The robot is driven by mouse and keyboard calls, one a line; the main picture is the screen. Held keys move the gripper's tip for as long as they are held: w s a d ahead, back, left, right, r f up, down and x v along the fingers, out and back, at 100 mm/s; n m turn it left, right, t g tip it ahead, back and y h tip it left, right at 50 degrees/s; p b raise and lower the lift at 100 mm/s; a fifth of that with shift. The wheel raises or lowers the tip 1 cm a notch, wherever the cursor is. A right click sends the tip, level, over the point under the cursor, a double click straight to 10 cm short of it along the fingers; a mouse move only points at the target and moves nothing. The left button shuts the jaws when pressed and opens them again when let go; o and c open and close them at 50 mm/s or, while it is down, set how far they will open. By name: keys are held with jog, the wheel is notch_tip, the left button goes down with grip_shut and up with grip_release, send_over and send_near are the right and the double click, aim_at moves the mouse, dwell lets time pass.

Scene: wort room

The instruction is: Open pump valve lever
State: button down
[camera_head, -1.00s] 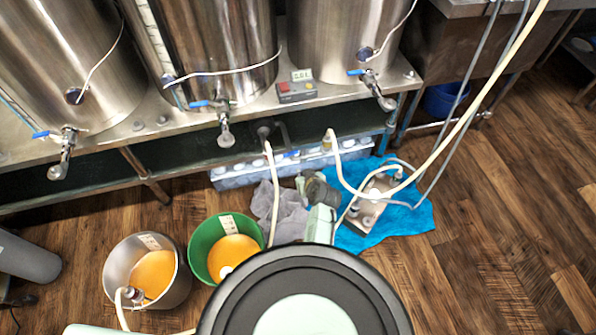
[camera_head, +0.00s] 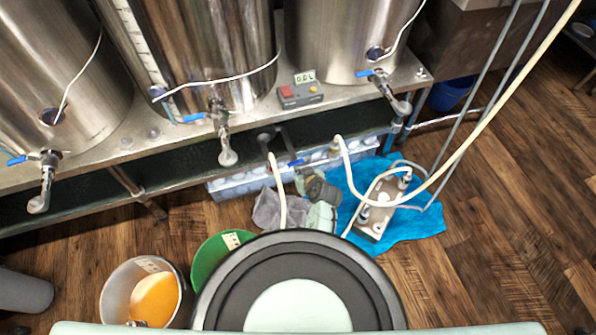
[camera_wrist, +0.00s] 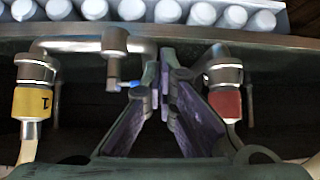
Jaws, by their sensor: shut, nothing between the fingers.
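The pump valve lever (camera_head: 295,162) is a small blue handle on the dark pipework under the kettle stand. In the wrist view its blue tip (camera_wrist: 130,84) shows below a metal valve body (camera_wrist: 115,42) on a horizontal pipe. My gripper (camera_wrist: 160,78) points at this pipework with its dark, purple-padded fingers together and nothing between them. The fingertips are just right of the blue tip; whether they touch it I cannot tell. In the head view my light green wrist (camera_head: 320,215) is just below and right of the lever, and the fingers are hard to make out.
A yellow-tagged coupling (camera_wrist: 34,102) is left of my fingers, and a red-banded one (camera_wrist: 225,104) is right. White bottles (camera_wrist: 165,11) line the back. A pump (camera_head: 378,210) sits on a blue cloth (camera_head: 415,222).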

dwell(0.4)
jog(key=shift+w+a+b, duration=0.35)
jog(key=shift+w+a, duration=0.15)
jog(key=shift+w, duration=0.15)
